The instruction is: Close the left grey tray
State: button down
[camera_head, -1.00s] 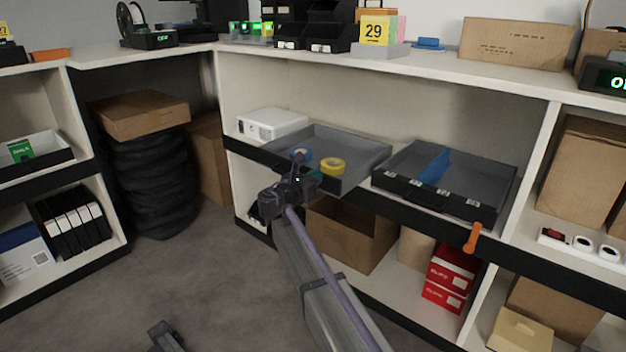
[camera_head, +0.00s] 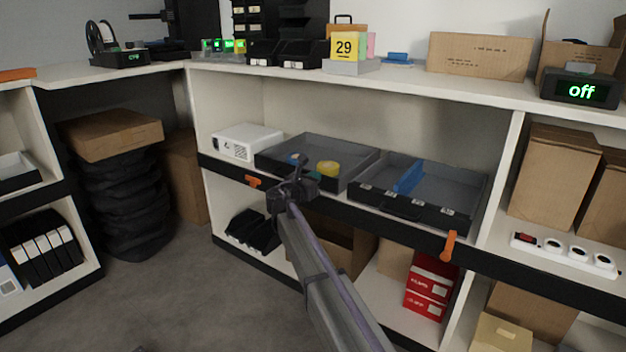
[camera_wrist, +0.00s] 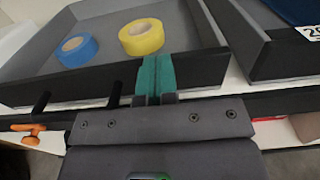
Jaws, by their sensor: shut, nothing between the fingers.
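The left grey tray (camera_head: 330,146) sits on the middle shelf, pushed far in. Its front is close to the shelf edge and partly hidden by my arm in the head view. It holds a blue tape roll (camera_wrist: 77,50) and a yellow tape roll (camera_wrist: 141,37). My gripper (camera_wrist: 155,72) is shut and empty. Its teal fingers overlap the tray's dark front wall (camera_wrist: 60,88) in the wrist view, at or against its outer face; I cannot tell if they touch. In the head view my gripper (camera_head: 308,181) is just in front of the tray.
A second grey tray (camera_head: 450,184) with a blue divider stands close on the right. A white box (camera_head: 247,143) stands on the left. Orange clips (camera_head: 254,181) (camera_head: 450,245) stick out of the shelf's black edge. Cardboard and red boxes (camera_head: 428,290) are below.

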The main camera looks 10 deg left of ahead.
jog(key=v, duration=1.4)
jog(key=s+d+f+m+g+p, duration=0.25)
jog(key=s+d+m+g, duration=0.2)
jog(key=d+m, duration=0.25)
jog(key=s+d+f+m+g+y+p, duration=0.1)
jog(key=s+d+f+m+g, duration=0.2)
jog(key=s+d+m, duration=0.35)
jog(key=s+d+f+m+g+p, duration=0.2)
jog(key=s+d+f+m+g, duration=0.15)
jog(key=d+m, duration=0.45)
jog(key=s+d+r+m+g+y+p, duration=0.3)
jog(key=s+d+m+p, duration=0.2)
jog(key=s+d, duration=0.4)
jog(key=s+d+r+m+g+y+p, duration=0.2)
jog(key=s+d+r+m+g+p, duration=0.15)
jog(key=s+d, duration=0.55)
jog(key=w+d+r+p, duration=0.1)
jog(key=d+r+p, duration=0.1)
jog(key=r+p, duration=1.7)
jog(key=w+d+r+m+p, duration=0.1)
jog(key=w+d+r+p, duration=0.1)
jog(key=r+p, duration=1.7)
jog(key=shift+m+t, duration=0.3)
jog(key=shift+t, duration=0.05)
